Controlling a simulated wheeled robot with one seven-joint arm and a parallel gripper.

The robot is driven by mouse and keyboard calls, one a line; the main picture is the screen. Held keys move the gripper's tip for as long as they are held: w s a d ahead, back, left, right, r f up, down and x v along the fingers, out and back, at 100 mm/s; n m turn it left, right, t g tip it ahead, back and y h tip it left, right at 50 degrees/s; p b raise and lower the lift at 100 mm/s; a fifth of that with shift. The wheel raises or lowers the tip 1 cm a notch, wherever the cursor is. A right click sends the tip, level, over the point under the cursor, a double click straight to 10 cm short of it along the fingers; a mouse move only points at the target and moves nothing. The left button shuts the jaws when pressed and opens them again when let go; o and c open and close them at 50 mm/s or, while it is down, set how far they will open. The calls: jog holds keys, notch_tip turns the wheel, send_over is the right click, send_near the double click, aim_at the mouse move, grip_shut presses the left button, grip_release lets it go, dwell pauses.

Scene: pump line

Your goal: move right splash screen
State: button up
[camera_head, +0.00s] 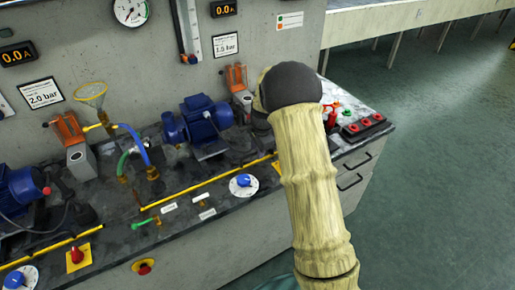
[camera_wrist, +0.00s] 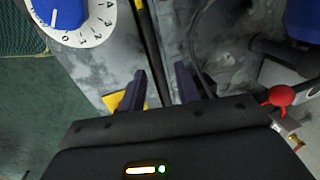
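A thin yellow-edged strip (camera_head: 215,182), which looks like the edge of the right splash screen, runs along the front of the bench. Its right end meets my arm's outline, so I cannot tell where it stops. No clear sheet shows. In the wrist view a narrow dark strip with a yellow part (camera_wrist: 141,12) runs down toward the gap between my fingers. My gripper (camera_wrist: 161,88) is open, one finger on each side of that line, with nothing visibly clamped. My arm hides the gripper in the head view.
A blue dial (camera_head: 243,184) sits in front of the strip; a blue dial (camera_wrist: 60,12) also shows in the wrist view. Behind the strip stand a blue pump (camera_head: 203,122) and hoses. A red ball-ended lever (camera_wrist: 281,96) is right of my fingers. Open floor (camera_head: 440,170) lies right.

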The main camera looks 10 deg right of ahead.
grip_shut()
notch_tip(320, 180, up, 26)
jog(key=p, duration=1.8)
jog(key=shift+r, duration=0.25)
jog(key=shift+w+r, duration=0.1)
jog(key=shift+w, duration=0.05)
jog(key=shift+c, duration=0.5)
grip_release()
jog(key=shift+o, duration=0.5)
